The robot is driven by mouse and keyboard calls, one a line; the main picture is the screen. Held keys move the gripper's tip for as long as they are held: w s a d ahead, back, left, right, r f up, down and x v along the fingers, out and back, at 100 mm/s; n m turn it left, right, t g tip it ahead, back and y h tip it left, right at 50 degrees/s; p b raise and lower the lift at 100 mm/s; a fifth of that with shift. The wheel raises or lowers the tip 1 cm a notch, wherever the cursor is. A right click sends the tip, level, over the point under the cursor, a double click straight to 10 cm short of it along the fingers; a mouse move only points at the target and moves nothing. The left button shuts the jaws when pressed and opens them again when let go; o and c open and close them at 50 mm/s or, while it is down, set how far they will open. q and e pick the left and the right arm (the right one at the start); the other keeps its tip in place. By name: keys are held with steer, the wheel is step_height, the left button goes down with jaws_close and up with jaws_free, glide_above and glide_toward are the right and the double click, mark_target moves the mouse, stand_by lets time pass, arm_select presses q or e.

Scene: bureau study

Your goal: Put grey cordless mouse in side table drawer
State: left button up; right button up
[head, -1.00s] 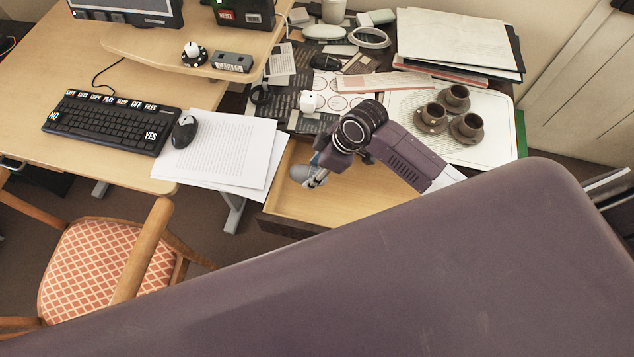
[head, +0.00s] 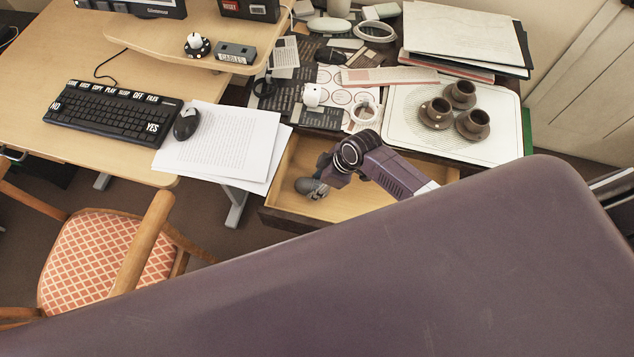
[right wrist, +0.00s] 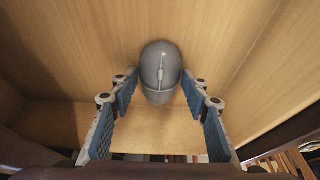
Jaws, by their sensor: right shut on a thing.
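The grey cordless mouse (head: 309,188) is inside the open side table drawer (head: 285,217), at its left part. My right gripper (head: 320,182) reaches down into the drawer and is shut on the mouse. In the right wrist view the mouse (right wrist: 160,70) shows between the tips of the blue-padded fingers (right wrist: 160,90), with the light wood of the drawer (right wrist: 80,35) around it. I cannot tell whether the mouse touches the drawer bottom. My left gripper is not in view.
The side table top above the drawer holds a white tray (head: 400,142) with brown cups (head: 460,95), and papers. A desk with a keyboard (head: 115,115) and a black mouse (head: 187,123) stands left. A chair (head: 105,250) is at the lower left.

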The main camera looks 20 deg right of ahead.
steer(key=shift+f, duration=0.1)
steer(key=shift+f, duration=0.15)
steer(key=o, duration=1.2)
steer(key=shift+c, duration=0.2)
steer(key=shift+d+r, duration=0.15)
steer(key=shift+r, duration=0.35)
steer(key=p+v, duration=0.1)
steer(key=v, duration=1)
steer(key=shift+r, duration=0.3)
steer(key=shift+s, duration=0.1)
